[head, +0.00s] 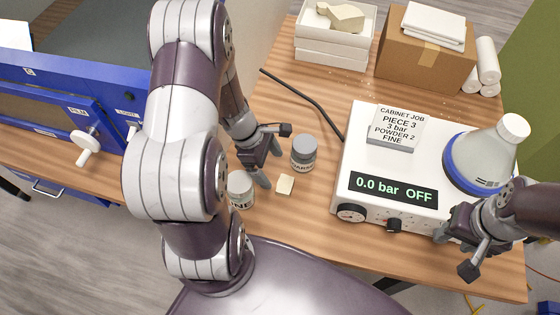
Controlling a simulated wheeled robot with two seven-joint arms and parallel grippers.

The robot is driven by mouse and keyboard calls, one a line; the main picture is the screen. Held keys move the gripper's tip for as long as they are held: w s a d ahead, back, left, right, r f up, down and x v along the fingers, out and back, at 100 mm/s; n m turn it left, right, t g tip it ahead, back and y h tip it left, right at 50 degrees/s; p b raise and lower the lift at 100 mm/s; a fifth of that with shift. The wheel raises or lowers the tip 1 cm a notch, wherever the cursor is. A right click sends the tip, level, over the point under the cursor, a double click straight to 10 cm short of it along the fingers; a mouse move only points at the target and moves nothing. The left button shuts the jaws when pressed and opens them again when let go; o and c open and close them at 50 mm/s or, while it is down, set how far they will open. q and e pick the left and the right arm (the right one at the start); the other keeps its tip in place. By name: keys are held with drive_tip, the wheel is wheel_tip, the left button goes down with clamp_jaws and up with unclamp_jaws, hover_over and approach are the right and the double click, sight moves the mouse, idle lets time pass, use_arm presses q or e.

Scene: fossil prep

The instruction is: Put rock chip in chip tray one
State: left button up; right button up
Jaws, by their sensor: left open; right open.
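A small pale cream block (285,185), which looks like the rock chip, lies on the wooden table between two jars. My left gripper (275,157) is open and empty just behind and above it, with one fingertip close to the chip's left side. I cannot tell whether that finger touches it. My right gripper (456,252) is open and empty, at the front right corner of the white control box. No tray labelled as chip tray one can be made out in this view.
A grey-lidded jar (303,153) and a white-lidded jar (240,188) stand close around the chip. The white control box (365,160) reads "0.0 bar OFF" and bears a flask (488,158). Stacked white trays (330,55), a cardboard box (410,65) and a blue cabinet (60,80) stand farther off.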

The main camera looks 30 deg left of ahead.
sight(283, 183)
use_arm(q)
drive_tip(key=x, duration=0.7)
drive_tip(key=shift+d, duration=0.4)
